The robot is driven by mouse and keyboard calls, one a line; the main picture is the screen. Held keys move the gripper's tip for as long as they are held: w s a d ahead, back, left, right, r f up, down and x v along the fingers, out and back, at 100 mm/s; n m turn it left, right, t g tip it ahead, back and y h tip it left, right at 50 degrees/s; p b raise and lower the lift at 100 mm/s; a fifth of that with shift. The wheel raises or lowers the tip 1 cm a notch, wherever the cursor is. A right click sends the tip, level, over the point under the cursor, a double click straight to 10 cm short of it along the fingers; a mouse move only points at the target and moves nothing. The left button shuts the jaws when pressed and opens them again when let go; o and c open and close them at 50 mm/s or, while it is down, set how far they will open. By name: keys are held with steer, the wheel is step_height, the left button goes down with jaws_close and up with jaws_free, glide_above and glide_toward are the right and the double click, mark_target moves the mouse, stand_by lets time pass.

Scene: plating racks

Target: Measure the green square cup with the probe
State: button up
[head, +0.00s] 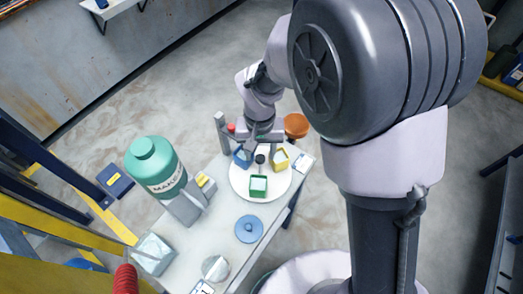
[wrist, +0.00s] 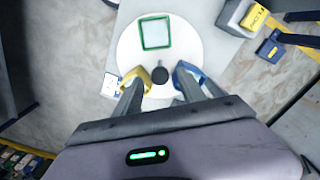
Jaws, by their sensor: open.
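The green square cup (head: 258,186) stands on the near part of a round white plate (head: 240,183). In the wrist view the cup (wrist: 156,33) shows a green rim and a pale inside, at the far side of the plate. A dark round-topped piece (wrist: 160,75), possibly the probe, stands near the plate's middle; it also shows in the head view (head: 260,159). My gripper (wrist: 159,84) is open over the plate's edge, its fingers on either side of the dark piece, apart from the green cup. Whether the fingers touch anything is unclear.
A yellow cup (wrist: 134,76) and a blue cup (wrist: 189,74) stand close by the fingertips. A large teal bottle (head: 154,166), a blue disc (head: 249,229) and a clear block (head: 152,254) are on the table. An orange bowl (head: 296,125) is at the far edge.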

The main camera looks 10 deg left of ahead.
steer(key=shift+f, duration=0.95)
jaws_close()
stand_by(0.7)
